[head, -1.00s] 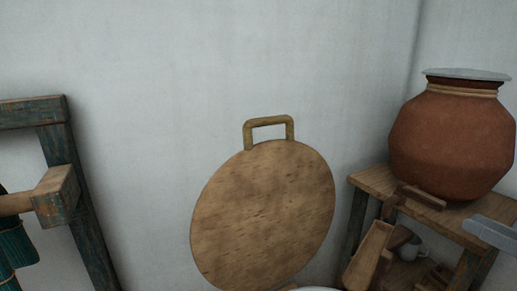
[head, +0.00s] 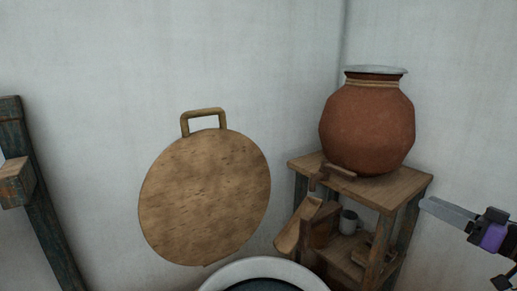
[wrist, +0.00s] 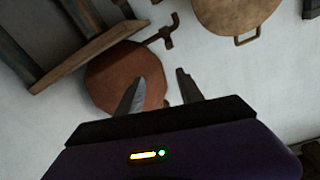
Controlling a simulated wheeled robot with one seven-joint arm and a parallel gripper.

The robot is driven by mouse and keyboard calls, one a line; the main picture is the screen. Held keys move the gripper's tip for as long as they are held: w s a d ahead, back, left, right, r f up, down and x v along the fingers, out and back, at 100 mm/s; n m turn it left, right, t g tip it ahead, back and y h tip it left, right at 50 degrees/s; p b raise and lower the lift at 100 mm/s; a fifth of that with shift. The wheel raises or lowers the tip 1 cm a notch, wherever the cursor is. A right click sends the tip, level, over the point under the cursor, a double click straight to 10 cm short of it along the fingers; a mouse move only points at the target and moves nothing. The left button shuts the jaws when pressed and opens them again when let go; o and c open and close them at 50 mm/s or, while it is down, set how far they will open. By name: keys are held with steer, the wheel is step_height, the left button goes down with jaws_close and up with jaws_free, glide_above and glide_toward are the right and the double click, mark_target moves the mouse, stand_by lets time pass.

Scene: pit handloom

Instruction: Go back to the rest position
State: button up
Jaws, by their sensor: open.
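My gripper (wrist: 161,76) is open, its two fingers apart with nothing between them in the wrist view. In the head view my gripper (head: 430,206) enters from the right edge, a grey finger pointing left. It shows in front of the pale wall, to the right of the wooden stand (head: 308,164) and the clay pot (head: 367,128). In the wrist view the pot (wrist: 110,78) appears beyond the fingers, partly hidden by one of them. The rest of my arm is mostly out of view.
A round wooden board with a handle (head: 205,197) leans by the wall. A white-rimmed basin (head: 265,268) is at the bottom. The stand's lower shelf holds a mug (head: 348,221). A wooden frame (head: 40,205) stands at left.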

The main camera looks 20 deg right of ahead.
steer(key=d+f+m+h, duration=0.2)
steer(key=d+m+h, duration=0.45)
steer(key=h, duration=0.25)
steer(key=s+a+f+m+g+h+p, duration=0.1)
steer(key=s+a+f+m+h+p, duration=0.2)
steer(key=s+a+f+h, duration=0.4)
steer(key=s+a+n+g+y+p, duration=0.1)
steer(key=s+a+n+y+p, duration=0.2)
steer(key=s+a, duration=1)
steer(key=s+a+f+n+y+p, duration=0.1)
steer(key=s+a+n+y+p, duration=0.3)
steer(key=s+a, duration=0.9)
steer(key=a+n+y, duration=0.2)
steer(key=a+y, duration=0.1)
steer(key=a, duration=0.3)
steer(key=shift+s+g+y, duration=0.25)
steer(key=shift+g+y, duration=0.05)
steer(key=shift+g, duration=0.1)
steer(key=shift+a, duration=0.1)
